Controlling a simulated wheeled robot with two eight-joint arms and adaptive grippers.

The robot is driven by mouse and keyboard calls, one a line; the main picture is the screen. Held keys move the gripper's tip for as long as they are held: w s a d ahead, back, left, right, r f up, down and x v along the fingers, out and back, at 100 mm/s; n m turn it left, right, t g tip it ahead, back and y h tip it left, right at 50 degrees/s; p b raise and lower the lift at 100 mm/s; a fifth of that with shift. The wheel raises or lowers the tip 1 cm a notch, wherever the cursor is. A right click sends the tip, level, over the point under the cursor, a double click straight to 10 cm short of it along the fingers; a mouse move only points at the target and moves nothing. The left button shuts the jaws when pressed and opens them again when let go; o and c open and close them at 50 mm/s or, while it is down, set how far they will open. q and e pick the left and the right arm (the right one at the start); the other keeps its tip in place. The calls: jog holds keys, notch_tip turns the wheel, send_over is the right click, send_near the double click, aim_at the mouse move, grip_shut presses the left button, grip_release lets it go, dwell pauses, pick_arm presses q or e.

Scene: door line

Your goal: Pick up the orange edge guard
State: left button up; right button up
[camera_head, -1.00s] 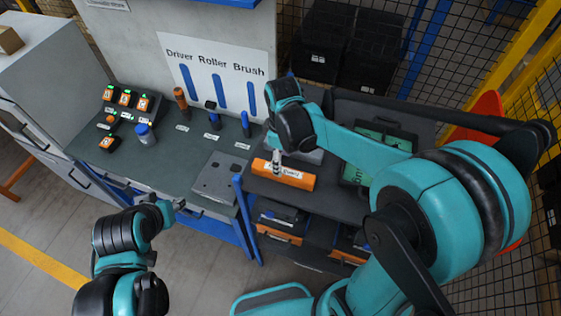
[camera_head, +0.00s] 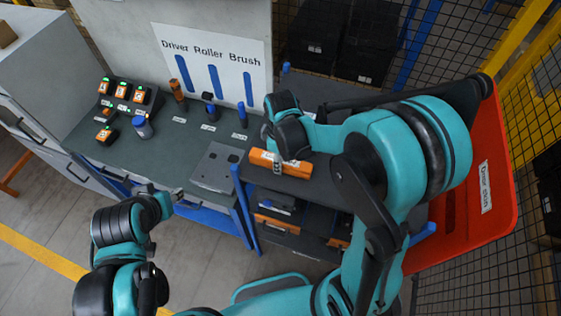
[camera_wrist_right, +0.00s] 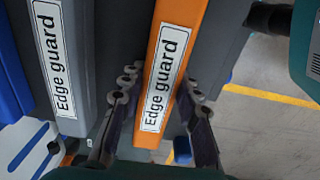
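The orange edge guard (camera_head: 281,163) lies on the dark top of the cart at the middle of the head view. In the right wrist view it is a long orange bar (camera_wrist_right: 178,32) with a white "Edge guard" label. My right gripper (camera_head: 279,166) is over it. In the right wrist view its fingers (camera_wrist_right: 163,98) stand on either side of the bar, apart, with what look like narrow gaps; firm contact does not show. My left gripper (camera_head: 176,196) is low at the left, by the bench front, its fingers too small to read.
A grey bar labelled "Edge guard" (camera_wrist_right: 62,60) lies close beside the orange one. A red "Door skin" bin (camera_head: 487,190) stands at the right. The grey bench (camera_head: 175,150) holds tools and several orange devices. Mesh fencing is behind.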

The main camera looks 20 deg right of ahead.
jog(key=shift+r, duration=0.1)
notch_tip(320, 180, up, 4)
jog(key=shift+r, duration=0.1)
jog(key=s+d+r, duration=0.6)
jog(key=s+d, duration=0.2)
jog(key=shift+d+r, duration=0.25)
jog(key=shift+r, duration=0.1)
jog(key=shift+s, duration=0.1)
jog(key=o, duration=0.6)
grip_shut()
